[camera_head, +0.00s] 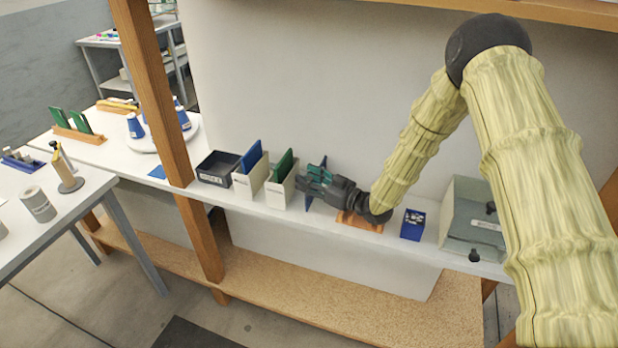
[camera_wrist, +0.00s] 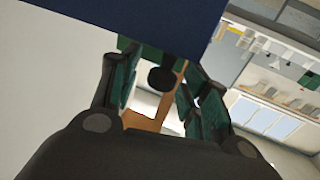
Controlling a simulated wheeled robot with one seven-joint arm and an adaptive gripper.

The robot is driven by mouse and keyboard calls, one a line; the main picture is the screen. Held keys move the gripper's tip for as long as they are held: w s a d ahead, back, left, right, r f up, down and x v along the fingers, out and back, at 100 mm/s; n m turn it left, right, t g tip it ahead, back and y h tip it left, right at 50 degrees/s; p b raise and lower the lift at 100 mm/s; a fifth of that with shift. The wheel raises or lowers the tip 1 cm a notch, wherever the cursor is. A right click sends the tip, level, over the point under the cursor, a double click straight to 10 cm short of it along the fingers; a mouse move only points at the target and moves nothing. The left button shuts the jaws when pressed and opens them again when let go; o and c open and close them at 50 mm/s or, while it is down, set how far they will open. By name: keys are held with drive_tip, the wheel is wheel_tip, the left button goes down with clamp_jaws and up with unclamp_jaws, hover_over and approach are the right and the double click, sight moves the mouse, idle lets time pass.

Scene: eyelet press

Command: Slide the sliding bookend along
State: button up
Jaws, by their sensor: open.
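The sliding bookend appears to be the upright blue plate (camera_head: 309,201) on the white shelf, right of the file holders; my gripper hides much of it. My gripper (camera_head: 312,181) reaches in from the right, low over the shelf, with its fingers close to the plate. In the wrist view a dark blue panel (camera_wrist: 130,18), likely the same plate, fills the top. My gripper (camera_wrist: 160,92) has its teal-padded fingers spread apart there. A round black knob (camera_wrist: 162,78) shows between them, and I cannot tell whether either finger touches it.
Left of the plate stand two cream holders with a green folder (camera_head: 282,164) and a blue folder (camera_head: 251,157), then a black tray (camera_head: 217,168). A wooden block (camera_head: 359,221), a blue box (camera_head: 413,225) and a grey-green press (camera_head: 472,219) stand to the right. A wooden post (camera_head: 157,95) rises at left.

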clamp_jaws()
drive_tip(key=shift+w+a+b, duration=0.35)
drive_tip(key=shift+a+b, duration=0.15)
drive_tip(key=shift+a, duration=0.35)
drive_tip(key=shift+w+a+b, duration=0.35)
drive_tip(key=shift+a+b, duration=0.1)
drive_tip(key=shift+a, duration=0.35)
unclamp_jaws()
drive_tip(key=v, duration=1.2)
drive_tip(key=shift+c, duration=0.5)
